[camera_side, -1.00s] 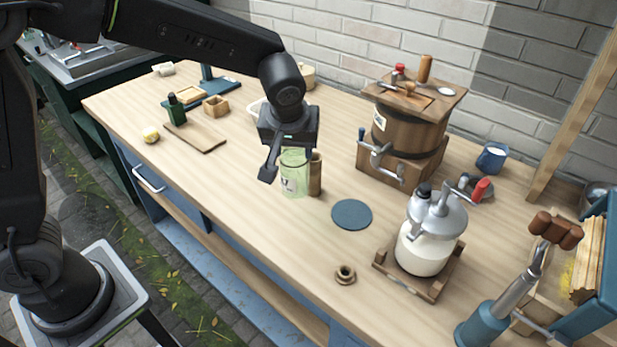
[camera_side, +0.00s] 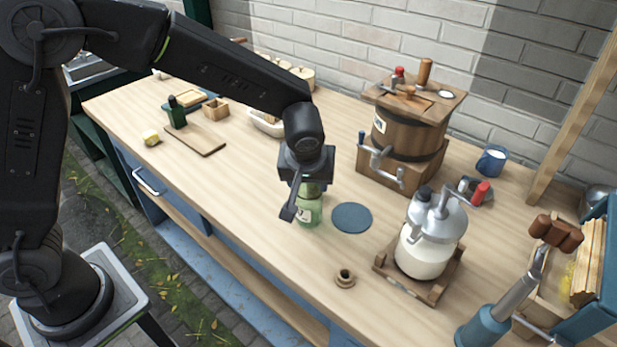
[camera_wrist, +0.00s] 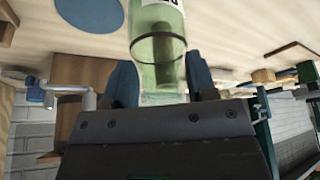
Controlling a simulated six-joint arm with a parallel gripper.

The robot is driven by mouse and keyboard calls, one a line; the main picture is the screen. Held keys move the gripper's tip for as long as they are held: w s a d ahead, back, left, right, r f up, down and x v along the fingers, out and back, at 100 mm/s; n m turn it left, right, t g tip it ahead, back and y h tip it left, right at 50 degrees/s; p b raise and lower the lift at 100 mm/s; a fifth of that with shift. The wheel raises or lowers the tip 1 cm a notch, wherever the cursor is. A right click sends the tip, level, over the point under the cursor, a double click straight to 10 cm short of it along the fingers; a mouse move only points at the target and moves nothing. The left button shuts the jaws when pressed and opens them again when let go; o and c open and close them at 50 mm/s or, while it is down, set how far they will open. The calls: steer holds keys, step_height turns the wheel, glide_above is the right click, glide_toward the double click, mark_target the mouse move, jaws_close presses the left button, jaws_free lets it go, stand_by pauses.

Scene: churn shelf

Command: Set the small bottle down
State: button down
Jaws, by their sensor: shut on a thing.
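The small bottle (camera_side: 310,212) is pale green, clear and bears a white label. My gripper (camera_side: 306,191) is shut on its upper part and holds it roughly upright over the bench. In the wrist view the green bottle (camera_wrist: 158,35) lies between the two dark fingers of my gripper (camera_wrist: 160,77). The bottle is just left of the round blue mat (camera_side: 352,217), beside it and not over it. The mat also shows in the wrist view (camera_wrist: 90,12). I cannot tell whether the bottle's base touches the bench.
A wooden churn (camera_side: 408,125) stands behind, and a white can with a metal lid (camera_side: 424,250) stands to the right on a wooden stand. A small brown ring-shaped piece (camera_side: 345,278) lies in front.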

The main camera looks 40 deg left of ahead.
steer(key=shift+c, duration=2.2)
jaws_free()
steer(key=v, duration=1.2)
steer(key=s+a+r+m+t+h, duration=0.1)
steer(key=s+a+m, duration=0.2)
steer(key=s+a, duration=0.3)
steer(key=s+a+r+m+h, duration=0.1)
steer(key=s+a+r+m, duration=0.1)
steer(key=s+a, duration=0.5)
steer(key=s+m, duration=0.1)
steer(key=s, duration=0.5)
steer(key=shift+m+t+h, duration=0.3)
steer(key=shift+m+t, duration=0.1)
